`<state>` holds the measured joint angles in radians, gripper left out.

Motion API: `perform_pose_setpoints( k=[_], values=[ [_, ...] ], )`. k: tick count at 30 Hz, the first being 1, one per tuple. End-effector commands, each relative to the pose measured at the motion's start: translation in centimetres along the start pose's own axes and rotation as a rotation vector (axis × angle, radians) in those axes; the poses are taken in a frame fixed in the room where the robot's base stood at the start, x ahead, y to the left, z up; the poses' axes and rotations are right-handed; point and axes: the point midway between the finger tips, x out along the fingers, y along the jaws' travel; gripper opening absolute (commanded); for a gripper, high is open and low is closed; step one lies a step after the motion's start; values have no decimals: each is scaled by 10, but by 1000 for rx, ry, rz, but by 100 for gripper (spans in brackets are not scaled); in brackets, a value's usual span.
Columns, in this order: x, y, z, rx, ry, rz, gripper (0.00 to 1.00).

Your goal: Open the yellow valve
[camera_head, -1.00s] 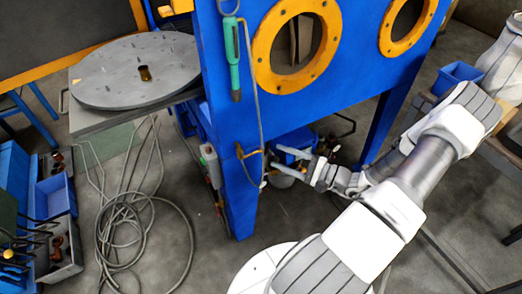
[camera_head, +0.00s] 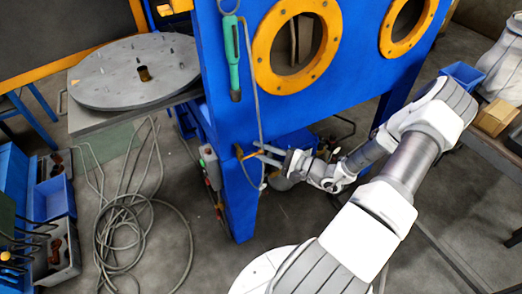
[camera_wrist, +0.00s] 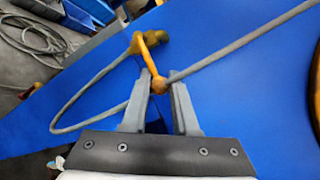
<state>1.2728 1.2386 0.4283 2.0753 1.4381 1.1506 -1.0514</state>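The yellow valve (camera_head: 240,152) is on the front of the blue cabinet, low near its left leg. In the wrist view its yellow lever (camera_wrist: 150,58) slants down toward my gripper and ends in a rounded tip. My gripper (camera_wrist: 163,80) is open, with its two grey fingers on either side of the lever's tip. There is a gap between the fingers, and I cannot tell whether either touches the lever. In the head view my gripper (camera_head: 260,154) points left, close beside the valve.
A grey hose (camera_wrist: 235,45) runs past the valve across the blue cabinet (camera_head: 300,110). A green-handled tool (camera_head: 234,70) hangs above. A coiled cable (camera_head: 125,235) lies on the floor at left. A round grey plate (camera_head: 135,72) rests on a stand.

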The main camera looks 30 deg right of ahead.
Motion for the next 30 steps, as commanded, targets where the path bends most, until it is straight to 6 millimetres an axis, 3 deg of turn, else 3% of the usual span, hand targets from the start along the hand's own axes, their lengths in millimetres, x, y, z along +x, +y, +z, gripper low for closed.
perform_pose_setpoints(
  k=[1,3,30],
  values=[
    [0,0,0,0,0,0,11],
    [0,0,0,0,0,0,0],
    [-1,0,0,1,1,0,0]
  ],
)
